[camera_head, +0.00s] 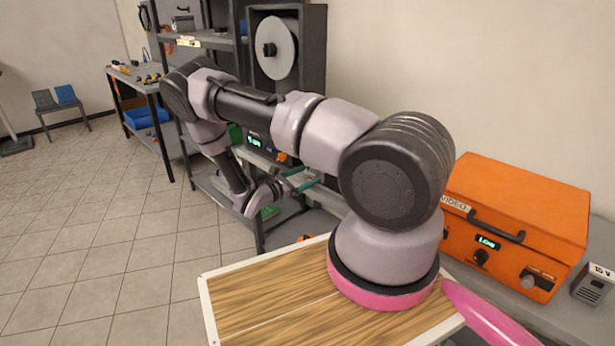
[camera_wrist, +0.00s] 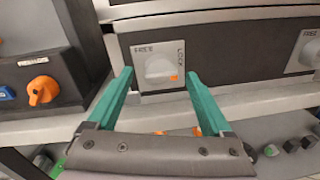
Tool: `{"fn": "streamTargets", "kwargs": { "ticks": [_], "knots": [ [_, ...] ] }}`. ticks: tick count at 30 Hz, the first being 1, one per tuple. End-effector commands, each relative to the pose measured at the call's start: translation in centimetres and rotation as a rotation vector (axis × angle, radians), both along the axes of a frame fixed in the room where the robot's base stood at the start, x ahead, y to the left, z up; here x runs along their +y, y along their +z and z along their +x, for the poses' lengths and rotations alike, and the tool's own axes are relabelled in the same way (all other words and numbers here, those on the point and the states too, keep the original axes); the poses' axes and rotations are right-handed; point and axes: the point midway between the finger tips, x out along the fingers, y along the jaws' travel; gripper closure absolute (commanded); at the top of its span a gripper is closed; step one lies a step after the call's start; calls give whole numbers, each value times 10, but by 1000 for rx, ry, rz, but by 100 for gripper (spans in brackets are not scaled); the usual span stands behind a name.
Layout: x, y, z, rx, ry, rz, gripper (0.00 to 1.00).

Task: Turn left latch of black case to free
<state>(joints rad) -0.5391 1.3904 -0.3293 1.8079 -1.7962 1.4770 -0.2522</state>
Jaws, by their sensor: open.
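The black case (camera_wrist: 235,60) has a dark front with light trim, seen close up in the wrist view. Its left latch (camera_wrist: 158,66) is a pale round knob on a light plate marked FREE at left and LOCK at right. An orange mark sits at the knob's lower right, on the LOCK side. My gripper (camera_wrist: 159,77) is open, its teal fingers on either side of the latch plate. I cannot tell whether they touch the knob. The gripper also shows in the head view (camera_head: 303,184), in front of the shelf, partly behind my arm.
A second latch (camera_wrist: 311,51) marked FREE is at the right edge. A dark box with an orange knob (camera_wrist: 43,90) stands close at left. The pale shelf edge (camera_wrist: 250,103) runs below the case. An orange case (camera_head: 515,215) stands at the right in the head view.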

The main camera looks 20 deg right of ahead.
Motion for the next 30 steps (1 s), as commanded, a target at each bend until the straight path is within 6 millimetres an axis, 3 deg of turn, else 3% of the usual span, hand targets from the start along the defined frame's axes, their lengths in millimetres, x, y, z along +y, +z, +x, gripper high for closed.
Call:
{"fn": "streamTargets", "kwargs": {
  "ticks": [11,18,30],
  "knots": [
    [-7,0,2,-1,-1,0,16],
    [-7,0,2,-1,0,0,99],
    [-5,0,3,76,3,-28,99]
  ]
}}
